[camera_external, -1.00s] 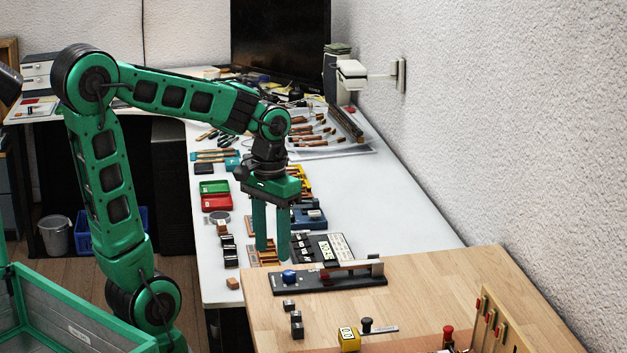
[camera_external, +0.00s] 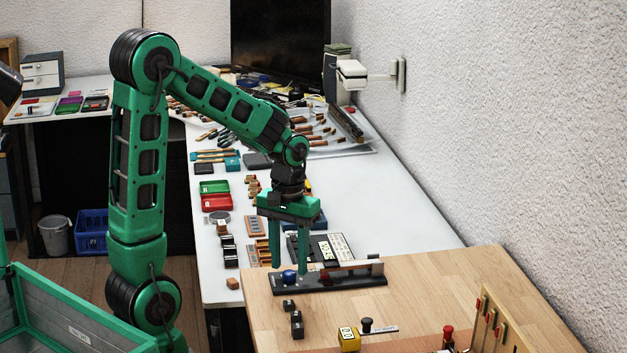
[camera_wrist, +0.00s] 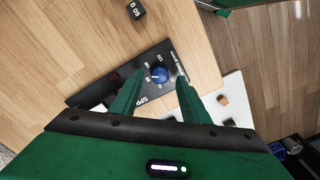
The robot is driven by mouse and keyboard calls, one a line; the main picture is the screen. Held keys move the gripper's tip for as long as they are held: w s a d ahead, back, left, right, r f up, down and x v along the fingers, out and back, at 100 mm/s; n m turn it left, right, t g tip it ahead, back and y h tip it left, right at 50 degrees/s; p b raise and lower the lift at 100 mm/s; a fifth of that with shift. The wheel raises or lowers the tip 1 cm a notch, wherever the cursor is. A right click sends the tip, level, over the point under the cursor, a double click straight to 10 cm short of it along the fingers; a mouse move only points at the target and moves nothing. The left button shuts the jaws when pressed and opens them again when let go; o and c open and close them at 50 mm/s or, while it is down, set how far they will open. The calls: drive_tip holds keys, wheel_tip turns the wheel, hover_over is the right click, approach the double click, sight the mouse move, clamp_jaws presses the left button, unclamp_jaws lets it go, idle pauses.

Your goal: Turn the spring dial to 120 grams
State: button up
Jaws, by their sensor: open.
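The spring dial is a blue knob (camera_external: 289,276) on a black base plate (camera_external: 345,285) at the near wooden bench's far left edge. In the wrist view the blue knob (camera_wrist: 159,74) has white markings around it on the black plate (camera_wrist: 152,100). The exact dial setting is too small to read. My gripper (camera_external: 289,270) is open, pointing down, with its fingers on either side of the knob in the outside view. In the wrist view the fingertips (camera_wrist: 160,82) also lie left and right of the knob. I cannot tell whether they touch it.
A wooden bar on the same plate (camera_external: 345,267) rises to the right of the knob. Small black weights (camera_external: 296,318) and a yellow block (camera_external: 348,339) stand nearer on the bench. A white table (camera_external: 390,215) with trays and tools lies behind.

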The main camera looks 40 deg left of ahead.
drive_tip(key=shift+f, duration=0.95)
drive_tip(key=c, duration=1.1)
drive_tip(key=shift+o, duration=0.2)
